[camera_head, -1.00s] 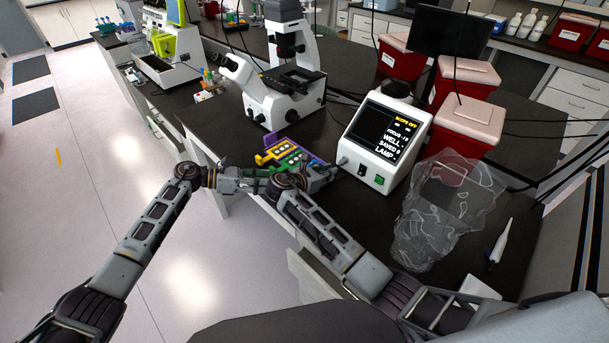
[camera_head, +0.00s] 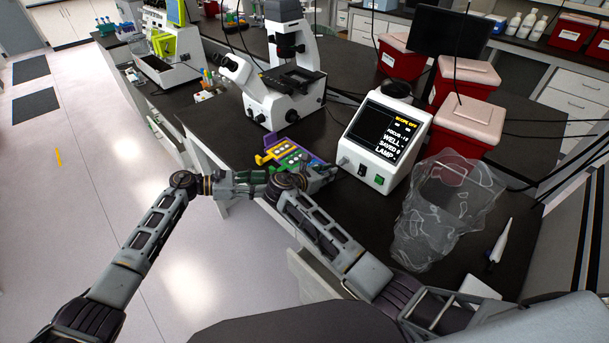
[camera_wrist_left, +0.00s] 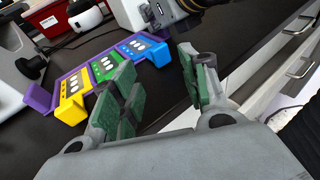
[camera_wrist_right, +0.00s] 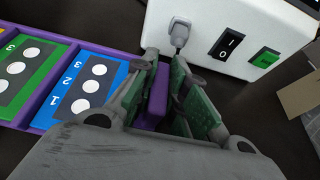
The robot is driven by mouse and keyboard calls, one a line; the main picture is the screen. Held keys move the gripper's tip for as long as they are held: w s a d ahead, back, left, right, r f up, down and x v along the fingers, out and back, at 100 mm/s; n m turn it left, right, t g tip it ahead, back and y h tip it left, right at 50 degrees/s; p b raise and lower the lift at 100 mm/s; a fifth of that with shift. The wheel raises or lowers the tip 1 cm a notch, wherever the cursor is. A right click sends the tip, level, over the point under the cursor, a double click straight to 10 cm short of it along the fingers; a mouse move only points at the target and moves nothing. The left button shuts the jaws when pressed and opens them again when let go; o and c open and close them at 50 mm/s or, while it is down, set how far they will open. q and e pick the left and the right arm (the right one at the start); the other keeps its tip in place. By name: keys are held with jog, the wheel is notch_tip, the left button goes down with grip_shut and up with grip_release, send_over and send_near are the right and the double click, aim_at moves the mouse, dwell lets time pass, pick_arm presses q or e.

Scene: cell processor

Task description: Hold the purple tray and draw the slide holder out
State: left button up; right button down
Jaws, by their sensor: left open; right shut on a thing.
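The purple tray (camera_head: 266,149) lies on the dark bench and holds yellow, green and blue slide holders side by side. In the left wrist view its purple rim (camera_wrist_left: 38,97) shows at the left, with the yellow holder (camera_wrist_left: 72,101), green holder (camera_wrist_left: 105,66) and blue holder (camera_wrist_left: 147,48). My right gripper (camera_wrist_right: 160,88) is shut on the tray's purple end (camera_wrist_right: 153,108), beside the blue holder (camera_wrist_right: 92,85). My left gripper (camera_wrist_left: 160,88) is open and empty, short of the tray on its near side. In the head view my arms hide part of the tray.
A white control box (camera_head: 384,140) stands close to the right gripper. A microscope (camera_head: 283,85) is behind the tray. A crumpled clear bag (camera_head: 440,205) and a pipette (camera_head: 500,240) lie to the right. The floor left of the bench is open.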

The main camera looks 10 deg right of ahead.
pick_arm(q)
jog(key=shift+d, duration=0.15)
jog(key=shift+x, duration=4.3)
grip_shut()
